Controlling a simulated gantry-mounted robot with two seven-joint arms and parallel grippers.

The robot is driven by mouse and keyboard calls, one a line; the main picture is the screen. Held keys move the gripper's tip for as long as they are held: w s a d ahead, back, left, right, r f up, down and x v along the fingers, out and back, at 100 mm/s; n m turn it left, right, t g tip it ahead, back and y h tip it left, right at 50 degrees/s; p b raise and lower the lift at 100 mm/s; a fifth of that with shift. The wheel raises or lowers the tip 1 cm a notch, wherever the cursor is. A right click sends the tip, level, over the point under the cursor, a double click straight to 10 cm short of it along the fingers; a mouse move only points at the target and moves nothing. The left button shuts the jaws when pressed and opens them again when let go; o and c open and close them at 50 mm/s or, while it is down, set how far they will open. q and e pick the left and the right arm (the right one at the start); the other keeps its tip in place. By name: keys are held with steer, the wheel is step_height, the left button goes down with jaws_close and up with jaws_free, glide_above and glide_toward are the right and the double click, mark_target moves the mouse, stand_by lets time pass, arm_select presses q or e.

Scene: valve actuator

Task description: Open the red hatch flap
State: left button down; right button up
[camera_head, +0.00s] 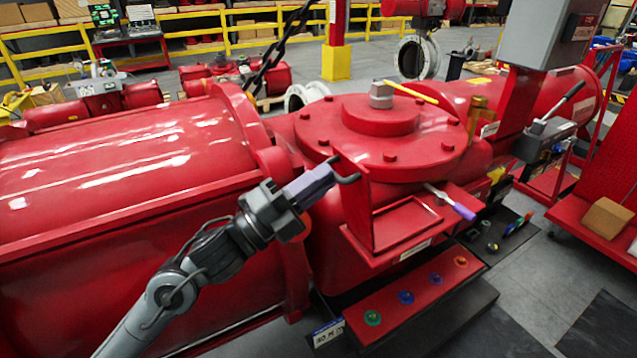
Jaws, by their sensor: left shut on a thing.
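My left gripper (287,205) comes in from the lower left and is shut on a purple-handled tool (311,187). The tool's dark bent hook (347,179) points right, at the upper edge of an upright red plate (357,208). I cannot tell whether the hook touches the plate. The plate stands at the left of a box-like red recess (402,226) on the front of the valve body, below the round bolted cover (384,125). The plate looks like the hatch flap, but I cannot be sure. My right gripper is not in view.
A large red cylinder (120,170) fills the left. Another purple-handled tool (462,210) lies right of the recess. A red step with coloured round pieces (406,297) juts out below. A yellow-handled tool (410,91) lies on top. Open floor shows at the lower right.

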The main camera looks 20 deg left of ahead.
arm_select(q)
steer(key=c, duration=1.2)
jaws_free()
steer(key=shift+o, duration=0.2)
steer(key=v, duration=1)
steer(key=shift+s+a+b, duration=0.25)
steer(key=shift+b, duration=0.1)
steer(key=shift+f, duration=0.15)
